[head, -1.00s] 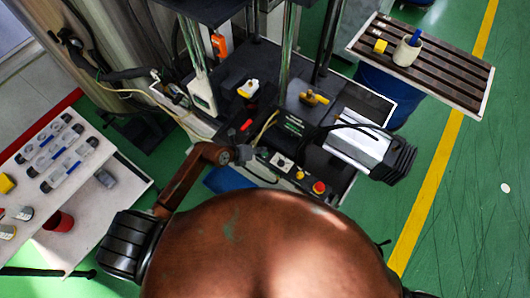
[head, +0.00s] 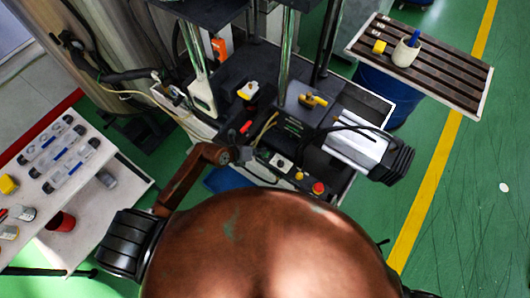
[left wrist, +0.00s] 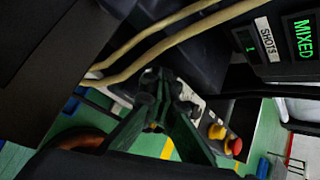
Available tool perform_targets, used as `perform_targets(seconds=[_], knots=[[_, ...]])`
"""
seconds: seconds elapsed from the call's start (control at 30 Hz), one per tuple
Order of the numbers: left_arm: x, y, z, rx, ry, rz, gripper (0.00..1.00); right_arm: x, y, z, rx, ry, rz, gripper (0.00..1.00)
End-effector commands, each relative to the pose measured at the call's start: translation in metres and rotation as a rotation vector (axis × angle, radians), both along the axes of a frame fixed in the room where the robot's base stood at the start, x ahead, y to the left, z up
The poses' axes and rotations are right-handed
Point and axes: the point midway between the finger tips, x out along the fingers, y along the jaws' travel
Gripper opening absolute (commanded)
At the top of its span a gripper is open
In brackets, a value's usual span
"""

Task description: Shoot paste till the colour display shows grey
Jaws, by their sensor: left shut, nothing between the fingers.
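The dispensing machine (head: 345,105) stands at the centre of the head view, with its control panel along the near edge. In the left wrist view, the colour display (left wrist: 303,38) shows MIXED in green letters. A small shots display (left wrist: 250,40) beside the SHOTS label seems to read 1. My left gripper (head: 243,154) is at the panel's near left edge, left of the pale button (head: 281,161). In the left wrist view its fingers (left wrist: 160,88) are together and empty, over the panel. Whether the fingertips touch a button is hidden. My right gripper is not in view.
A red emergency knob (head: 318,187) and a yellow button (head: 299,176) sit on the panel. A slotted table (head: 455,75) holds a yellow block and a cup at upper right. Cables run over the machine.

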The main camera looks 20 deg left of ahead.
Motion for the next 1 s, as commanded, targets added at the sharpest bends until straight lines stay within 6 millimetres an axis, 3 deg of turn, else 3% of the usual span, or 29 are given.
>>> perform_targets(seconds=[0.5,1.0], knots=[[0.002,0.000,0.055,-0.001,-0.006,0.000,0.00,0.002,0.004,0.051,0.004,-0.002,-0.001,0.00],[0.002,0.000,0.055,-0.001,-0.006,0.000,0.00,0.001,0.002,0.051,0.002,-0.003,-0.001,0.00]])
